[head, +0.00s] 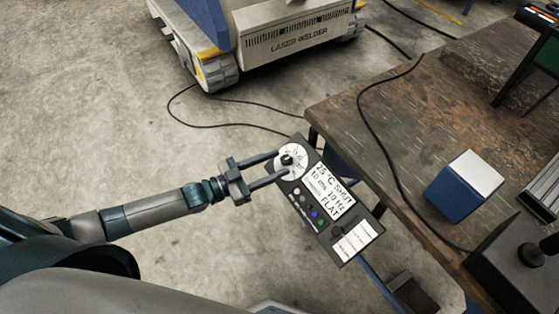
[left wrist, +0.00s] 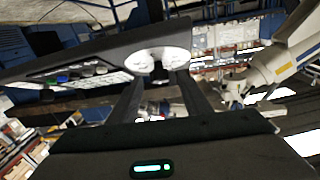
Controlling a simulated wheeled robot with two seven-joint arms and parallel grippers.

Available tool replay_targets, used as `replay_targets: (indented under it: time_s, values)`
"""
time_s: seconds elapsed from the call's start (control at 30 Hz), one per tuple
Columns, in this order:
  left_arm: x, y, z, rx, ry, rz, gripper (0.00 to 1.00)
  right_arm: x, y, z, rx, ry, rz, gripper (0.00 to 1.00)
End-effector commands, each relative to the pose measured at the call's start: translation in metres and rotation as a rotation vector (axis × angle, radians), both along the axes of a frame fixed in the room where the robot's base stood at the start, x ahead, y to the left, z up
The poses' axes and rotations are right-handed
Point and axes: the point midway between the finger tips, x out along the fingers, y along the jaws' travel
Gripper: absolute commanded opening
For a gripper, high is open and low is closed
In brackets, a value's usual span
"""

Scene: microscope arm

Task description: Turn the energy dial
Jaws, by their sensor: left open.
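The control panel (head: 325,202) is a dark box with a white display, several coloured buttons and a white dial plate (head: 300,152) with a dark knob (head: 287,160) at its upper left end. My left gripper (head: 283,163) reaches in from the left, its two fingers apart at the dial, one on each side of the knob. In the left wrist view the fingers (left wrist: 160,76) point at the white dial plate (left wrist: 148,60) on the panel (left wrist: 85,62). I cannot tell whether the fingers touch the knob. My right gripper is not in view.
A brown worktable (head: 440,110) stands to the right, with a blue and white box (head: 464,184) and a black cable on it. A laser welder cart (head: 290,35) stands at the back. The concrete floor to the left is mostly clear, crossed by a thin cable.

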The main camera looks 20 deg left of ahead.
Motion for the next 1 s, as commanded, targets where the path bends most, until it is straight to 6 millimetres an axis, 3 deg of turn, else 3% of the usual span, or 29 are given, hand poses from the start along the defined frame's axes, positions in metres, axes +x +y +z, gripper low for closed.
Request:
replay_targets:
  time_s: [0.2,0.53,0.57,0.73,1.0]
  values:
    - [0.012,-0.012,0.000,-0.001,-0.001,0.000,0.44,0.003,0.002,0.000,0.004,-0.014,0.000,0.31]
    - [0.014,-0.014,0.000,0.000,0.000,-0.001,0.44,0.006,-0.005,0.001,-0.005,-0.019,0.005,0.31]
    - [0.014,-0.014,0.000,0.000,0.000,-0.001,0.41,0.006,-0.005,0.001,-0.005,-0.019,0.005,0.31]
    - [0.014,-0.014,0.000,0.000,0.000,-0.001,0.03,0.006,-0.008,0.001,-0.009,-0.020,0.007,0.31]
    - [0.013,-0.014,0.001,-0.006,0.004,0.008,0.03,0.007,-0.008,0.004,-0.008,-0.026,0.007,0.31]
